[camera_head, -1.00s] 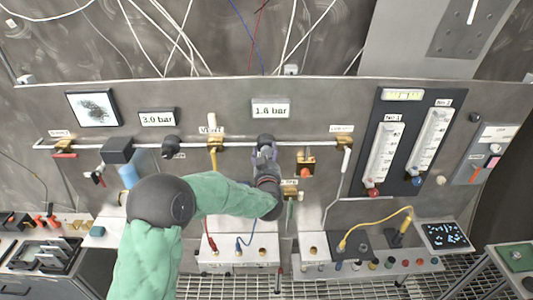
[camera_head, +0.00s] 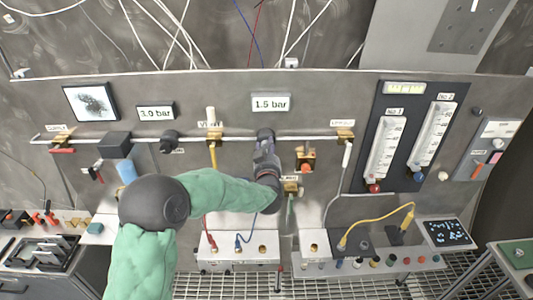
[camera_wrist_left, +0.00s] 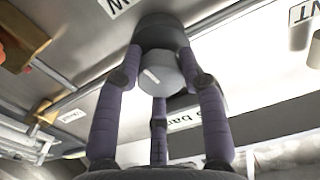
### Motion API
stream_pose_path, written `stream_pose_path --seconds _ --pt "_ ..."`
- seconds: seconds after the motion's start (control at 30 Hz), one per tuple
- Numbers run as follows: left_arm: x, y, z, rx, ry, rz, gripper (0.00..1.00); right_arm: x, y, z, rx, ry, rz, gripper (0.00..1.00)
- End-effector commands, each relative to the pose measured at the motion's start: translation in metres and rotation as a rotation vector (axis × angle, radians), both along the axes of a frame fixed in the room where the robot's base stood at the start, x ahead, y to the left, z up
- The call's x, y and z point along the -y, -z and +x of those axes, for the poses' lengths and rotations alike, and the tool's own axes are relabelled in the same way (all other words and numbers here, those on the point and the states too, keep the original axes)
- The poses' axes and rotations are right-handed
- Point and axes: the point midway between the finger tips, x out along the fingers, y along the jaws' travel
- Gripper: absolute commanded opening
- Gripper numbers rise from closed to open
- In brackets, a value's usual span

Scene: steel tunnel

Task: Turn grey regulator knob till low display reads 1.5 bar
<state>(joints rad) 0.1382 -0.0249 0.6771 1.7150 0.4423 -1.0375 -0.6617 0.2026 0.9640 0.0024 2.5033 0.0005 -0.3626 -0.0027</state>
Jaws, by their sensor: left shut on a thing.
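The grey regulator knob (camera_wrist_left: 155,72) shows in the left wrist view, with a pale mark on its face, below a dark round body. In the head view the knob is mostly hidden by my left gripper (camera_head: 266,150), which is on the pipe line under the low display (camera_head: 271,103). The display reads 1.5 bar. In the left wrist view my left gripper (camera_wrist_left: 160,85) has its fingers closed around the knob, one on each side and one below. My right gripper is not in view.
Another display (camera_head: 156,112) reads 3.0 bar, with a dark knob (camera_head: 169,138) below it. A yellow-handled valve (camera_head: 213,145) is left of my gripper and an orange-brown fitting (camera_head: 305,158) is right of it. Two flow meters (camera_head: 386,148) stand further right.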

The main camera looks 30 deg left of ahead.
Motion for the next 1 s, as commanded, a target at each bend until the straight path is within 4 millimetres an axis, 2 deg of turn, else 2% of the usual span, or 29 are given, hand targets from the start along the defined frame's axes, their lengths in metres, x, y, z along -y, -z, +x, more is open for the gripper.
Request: stream_pose_path --seconds 0.03,0.13,0.5,0.53,0.6,1.0 --pt "0.0 0.0044 -0.0001 0.011 0.0 -0.019 0.07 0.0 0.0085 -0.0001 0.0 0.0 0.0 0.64" --pt "0.0 0.0035 -0.0002 0.027 0.0 -0.047 0.07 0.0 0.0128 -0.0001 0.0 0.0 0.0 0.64" --pt "0.0004 0.0018 -0.0002 0.032 0.001 -0.062 0.07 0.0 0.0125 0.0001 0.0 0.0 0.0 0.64" --pt "0.0004 0.0018 -0.0002 0.032 0.001 -0.062 0.46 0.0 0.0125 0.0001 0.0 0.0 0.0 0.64" --pt "0.0004 0.0018 -0.0003 0.033 0.001 -0.062 0.64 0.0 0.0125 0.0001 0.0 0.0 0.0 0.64" --pt "0.0025 0.0007 -0.0029 0.033 0.001 -0.06 0.64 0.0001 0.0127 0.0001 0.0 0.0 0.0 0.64"
